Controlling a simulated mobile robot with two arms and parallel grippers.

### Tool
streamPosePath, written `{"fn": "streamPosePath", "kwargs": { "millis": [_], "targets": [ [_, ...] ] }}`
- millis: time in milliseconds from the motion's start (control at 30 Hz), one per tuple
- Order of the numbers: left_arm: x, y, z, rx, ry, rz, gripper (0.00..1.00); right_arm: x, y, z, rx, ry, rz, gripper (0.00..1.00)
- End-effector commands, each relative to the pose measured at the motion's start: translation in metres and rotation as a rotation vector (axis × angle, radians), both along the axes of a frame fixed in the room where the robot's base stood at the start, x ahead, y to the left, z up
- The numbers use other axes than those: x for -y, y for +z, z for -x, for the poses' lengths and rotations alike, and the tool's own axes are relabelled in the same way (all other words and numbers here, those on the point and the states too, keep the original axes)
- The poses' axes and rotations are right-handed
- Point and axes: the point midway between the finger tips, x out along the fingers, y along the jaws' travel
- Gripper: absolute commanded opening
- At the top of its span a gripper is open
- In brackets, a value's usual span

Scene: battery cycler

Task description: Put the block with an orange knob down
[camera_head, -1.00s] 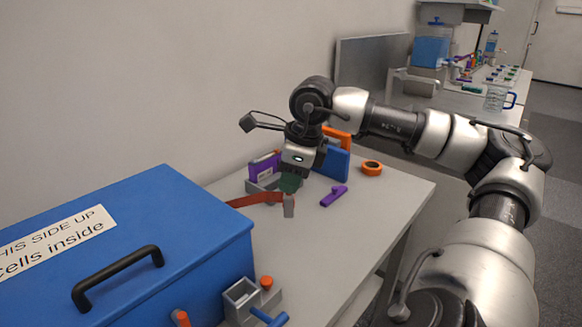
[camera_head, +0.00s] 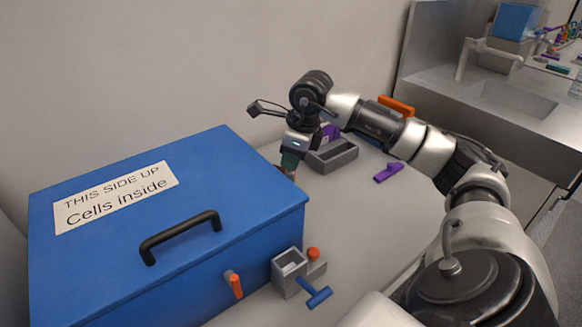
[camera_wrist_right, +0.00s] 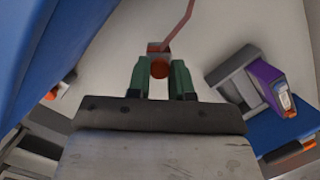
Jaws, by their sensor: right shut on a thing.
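My right gripper (camera_head: 290,166) points down at the far right edge of the blue box, with green fingertips. In the right wrist view, its fingers (camera_wrist_right: 160,82) are shut on a small block (camera_wrist_right: 156,47) with an orange knob (camera_wrist_right: 160,69) between them. A thin red strip (camera_wrist_right: 182,22) runs away from the block. In the head view the held block is mostly hidden by the fingers and the box; I cannot tell whether it touches the table. My left gripper is not in view.
The large blue box (camera_head: 120,240) with a black handle fills the left. A grey fixture (camera_head: 283,277) with an orange knob and blue lever stands at its front right. A grey bin (camera_head: 333,158) and purple part (camera_head: 388,172) lie on the table (camera_head: 350,215), which has clear space.

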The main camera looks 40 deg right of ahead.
Motion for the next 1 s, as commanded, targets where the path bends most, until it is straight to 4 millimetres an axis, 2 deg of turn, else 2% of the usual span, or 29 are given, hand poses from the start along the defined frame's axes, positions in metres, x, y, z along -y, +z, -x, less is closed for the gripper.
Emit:
{"fn": "streamPosePath", "kwargs": {
  "millis": [167,400,767,800,967,1000],
  "targets": [
    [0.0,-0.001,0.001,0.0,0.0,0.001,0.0,-0.001,-0.011,-0.003,-0.001,0.0,0.001,0.0],
    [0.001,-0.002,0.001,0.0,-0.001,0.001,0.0,-0.001,-0.042,-0.003,-0.001,0.0,0.001,0.0],
    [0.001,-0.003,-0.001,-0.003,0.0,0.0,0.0,0.0,-0.044,-0.003,0.001,0.0,0.0,0.0],
    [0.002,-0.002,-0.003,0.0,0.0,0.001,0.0,-0.001,-0.044,-0.003,0.001,0.0,0.001,0.22],
    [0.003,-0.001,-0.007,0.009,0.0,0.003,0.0,-0.001,-0.044,-0.003,0.001,0.0,0.001,0.47],
    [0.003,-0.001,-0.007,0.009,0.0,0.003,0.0,-0.001,-0.044,-0.003,0.001,0.0,0.001,0.47]
  ]
}}
